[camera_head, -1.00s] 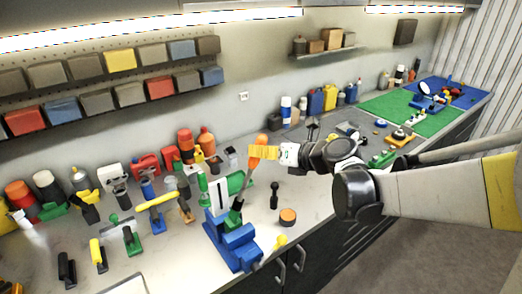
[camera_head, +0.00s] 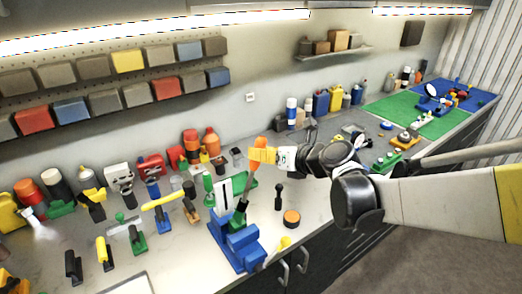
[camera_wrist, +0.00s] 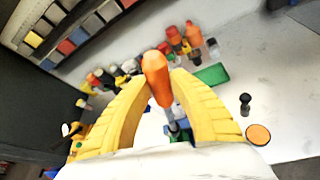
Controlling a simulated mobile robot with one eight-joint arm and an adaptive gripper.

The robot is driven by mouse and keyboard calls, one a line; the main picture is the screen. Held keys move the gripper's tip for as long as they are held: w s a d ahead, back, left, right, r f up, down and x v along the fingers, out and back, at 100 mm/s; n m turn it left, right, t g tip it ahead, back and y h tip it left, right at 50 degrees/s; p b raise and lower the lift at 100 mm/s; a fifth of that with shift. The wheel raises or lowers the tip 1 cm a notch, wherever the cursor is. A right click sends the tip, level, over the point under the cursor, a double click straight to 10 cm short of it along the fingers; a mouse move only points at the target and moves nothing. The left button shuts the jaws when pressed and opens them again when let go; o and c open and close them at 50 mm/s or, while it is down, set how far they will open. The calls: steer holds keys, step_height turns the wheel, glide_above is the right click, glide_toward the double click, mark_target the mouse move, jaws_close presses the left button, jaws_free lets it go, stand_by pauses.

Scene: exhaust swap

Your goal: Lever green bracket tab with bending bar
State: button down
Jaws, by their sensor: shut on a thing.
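My gripper (camera_head: 262,156) is shut on the orange handle of the bending bar (camera_wrist: 156,75); the yellow fingers flank it in the wrist view (camera_wrist: 160,100). The bar is tilted, and its grey shaft runs down toward the blue vise (camera_head: 238,248). An upright pale plate (camera_head: 223,196) stands at the vise. Green parts show beside it, including one near the shaft's lower end (camera_head: 238,217); I take this as the green bracket. Whether the bar tip touches the tab cannot be told. The fingers and handle hide much of the vise in the wrist view.
An orange-topped round piece (camera_head: 291,217) and a black upright tool (camera_head: 279,196) stand right of the vise. A yellow-handled hammer-like tool (camera_head: 163,199) and several hand tools stand left. Bottles line the wall behind. A green mat (camera_head: 420,115) lies far right.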

steer(key=shift+n+t+h, duration=0.3)
steer(key=shift+n+h, duration=0.2)
steer(key=shift+n, duration=0.3)
steer(key=shift+s+a+r+p, duration=0.25)
steer(key=shift+s+a, duration=0.2)
steer(key=shift+a, duration=0.2)
steer(key=shift+s+a+r+p, duration=0.1)
steer(key=shift+s+a+p, duration=0.25)
steer(key=shift+a, duration=0.3)
steer(key=shift+s+a+r+p, duration=0.15)
steer(key=shift+s+a+r, duration=0.05)
steer(key=shift+s+a, duration=0.4)
steer(key=shift+w, duration=0.1)
steer(key=shift+s+a+r+n+t+h, duration=0.1)
steer(key=shift+s+a+n+t+h, duration=0.15)
steer(key=shift+s+a, duration=0.4)
steer(key=shift+s+a+r+n+t+h, duration=0.15)
steer(key=shift+s+a+n, duration=0.2)
steer(key=shift+a, duration=0.45)
steer(key=shift+f, duration=0.1)
steer(key=shift+s+a+f+n+h, duration=0.1)
steer(key=shift+s+a+n+h, duration=0.1)
steer(key=shift+s+a, duration=0.25)
steer(key=shift+s+a+f+n+h, duration=0.1)
steer(key=shift+s+a+n, duration=0.15)
steer(key=shift+a, duration=0.4)
steer(key=shift+d+r, duration=0.1)
